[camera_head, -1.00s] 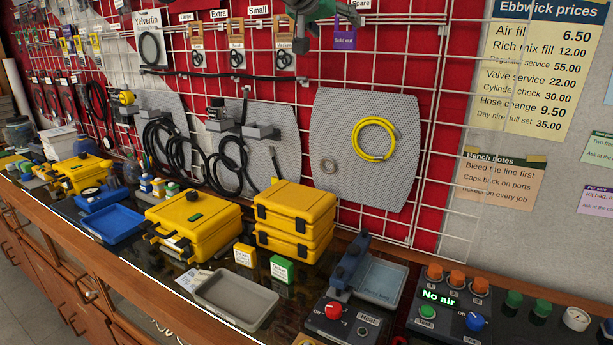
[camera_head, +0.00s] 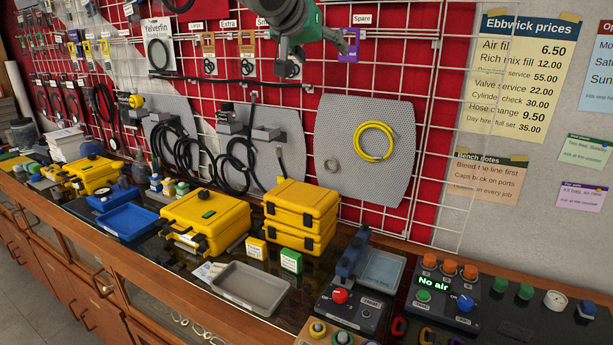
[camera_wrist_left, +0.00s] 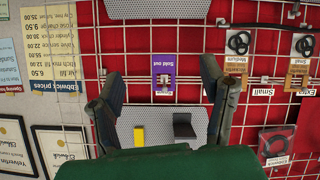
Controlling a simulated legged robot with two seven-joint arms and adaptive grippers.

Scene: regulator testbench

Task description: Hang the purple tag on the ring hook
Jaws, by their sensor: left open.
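The purple tag (camera_head: 350,45), marked "Sold out", hangs on the white wire grid below the "Spare" label; my gripper partly hides its left side in the head view. The left wrist view shows the whole tag (camera_wrist_left: 163,75) upside down, framed between my fingers and beyond them. My left gripper (camera_head: 300,42) is open and empty, in front of the grid at the top, beside the tag. Both fingers (camera_wrist_left: 160,87) stand wide apart. Black rings (camera_head: 251,66) hang on cards left of the tag; I cannot tell which hook is the ring hook. My right gripper is not in view.
Yellow cases (camera_head: 302,205), a grey tray (camera_head: 262,301) and control boxes (camera_head: 440,290) crowd the bench. The air before the grid is free.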

